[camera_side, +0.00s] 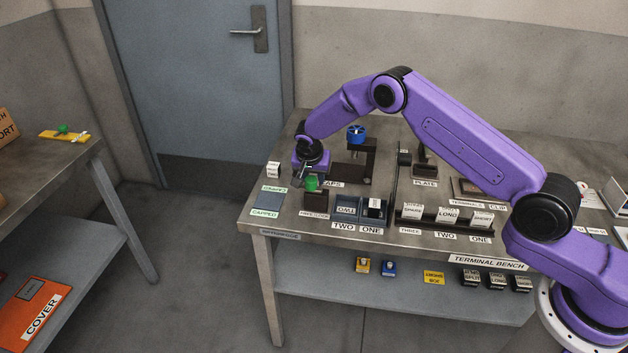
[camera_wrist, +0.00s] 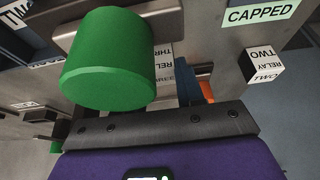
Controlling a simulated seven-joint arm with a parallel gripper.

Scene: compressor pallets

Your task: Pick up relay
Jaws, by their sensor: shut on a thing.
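The relay labelled RELAY THREE (camera_wrist: 163,62) shows in the wrist view, partly hidden behind a large green cylinder close to the camera. My gripper (camera_side: 301,178) is low over the left end of the bench and is shut on this relay; the grip itself is mostly hidden. In the side view I cannot make out the held relay. A second relay, RELAY TWO (camera_side: 273,170), stands loose on the bench left of my gripper; it also shows in the wrist view (camera_wrist: 263,65).
The green cylinder (camera_side: 311,183) sits on a dark block right in front of my gripper. The blue CAPPED plate (camera_side: 267,202) is bare at front left. A dark stand with a blue knob (camera_side: 357,132) is behind right. Trays TWO (camera_side: 345,209) and ONE (camera_side: 374,220) are to the right.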

